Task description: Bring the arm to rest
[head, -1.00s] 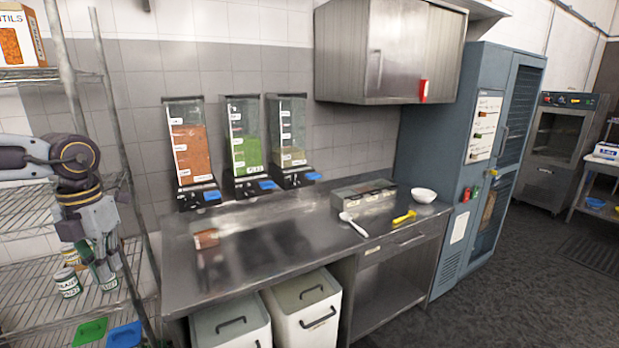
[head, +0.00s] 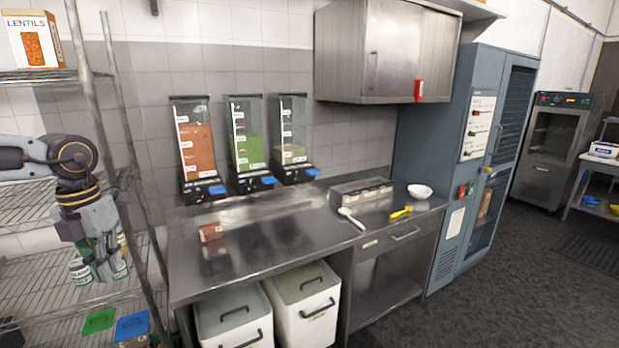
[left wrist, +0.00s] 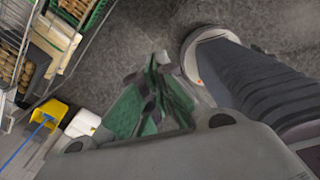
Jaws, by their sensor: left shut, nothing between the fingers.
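My left arm comes in from the left in the head view. Its gripper (head: 98,262) points down in front of the wire shelving, over the jars as I see them. The fingers are shut with nothing between them. In the left wrist view the green-padded fingers (left wrist: 150,100) show over dark floor, with no object in them. My right gripper is in neither view.
Wire shelving (head: 60,78) stands at the left with jars (head: 80,270) and a lentils box (head: 33,40). A steel counter (head: 275,250) holds three dispensers, a white bowl (head: 419,191) and a yellow scoop (head: 400,212). White bins (head: 303,305) stand below.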

